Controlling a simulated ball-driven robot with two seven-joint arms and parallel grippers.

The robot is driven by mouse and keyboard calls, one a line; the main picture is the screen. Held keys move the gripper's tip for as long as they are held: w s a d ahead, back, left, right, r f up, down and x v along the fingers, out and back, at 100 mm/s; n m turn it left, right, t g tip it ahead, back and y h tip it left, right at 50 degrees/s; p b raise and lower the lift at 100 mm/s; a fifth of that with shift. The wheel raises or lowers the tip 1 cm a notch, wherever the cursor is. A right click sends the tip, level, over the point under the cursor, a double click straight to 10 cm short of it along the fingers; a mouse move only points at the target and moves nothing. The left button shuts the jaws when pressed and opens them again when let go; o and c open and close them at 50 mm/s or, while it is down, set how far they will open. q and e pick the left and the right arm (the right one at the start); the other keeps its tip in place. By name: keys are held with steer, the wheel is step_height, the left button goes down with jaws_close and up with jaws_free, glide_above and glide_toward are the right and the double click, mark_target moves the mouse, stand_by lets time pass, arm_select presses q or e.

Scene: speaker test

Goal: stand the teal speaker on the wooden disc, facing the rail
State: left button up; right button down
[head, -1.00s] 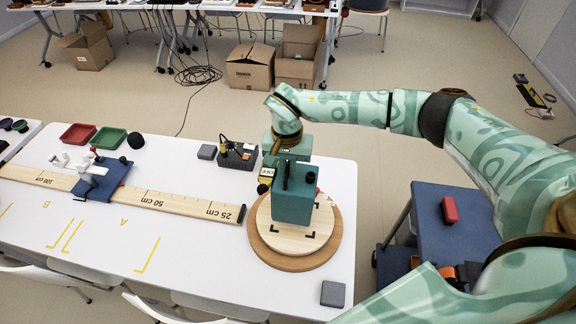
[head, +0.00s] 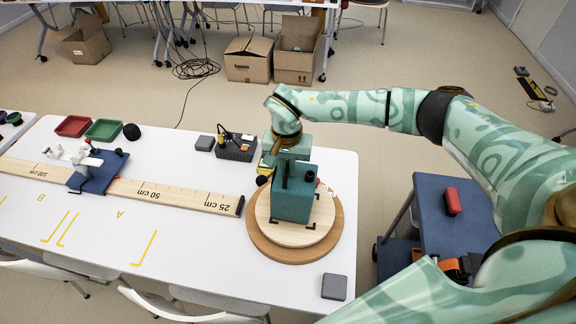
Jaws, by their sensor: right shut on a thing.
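The teal speaker (head: 291,203) is a box, upright over the wooden disc (head: 327,208), within its black corner marks. Its base looks on or very close to the disc; I cannot tell whether it touches. My right gripper (head: 293,174) comes from above and is shut on the speaker's top part, hiding some of it. The pale disc lies on a larger brown round board. The rail (head: 174,195), a wooden strip marked in cm, runs left from the disc. The speaker's front face is not clear. My left gripper is not in view.
A blue stand with white parts (head: 97,172) sits across the rail. A dark box with cables (head: 236,147) and a small grey block (head: 205,143) lie behind the disc. Another grey block (head: 334,287) lies at the near right corner. A blue cart (head: 430,222) stands right of the table.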

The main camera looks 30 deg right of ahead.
steer(key=shift+s+d+r+p, duration=0.15)
steer(key=shift+s+d+p, duration=0.1)
steer(key=shift+d+p, duration=0.15)
stand_by(0.4)
stand_by(0.7)
steer(key=c, duration=1.5)
jaws_free()
steer(key=shift+o, duration=0.3)
steer(key=shift+a, duration=0.1)
steer(key=shift+s+f, duration=0.1)
steer(key=shift+f, duration=0.1)
steer(key=shift+r, duration=0.1)
step_height(320, 180, up, 16)
steer(key=p, duration=0.1)
steer(key=shift+r, duration=0.15)
steer(key=shift+a, duration=0.15)
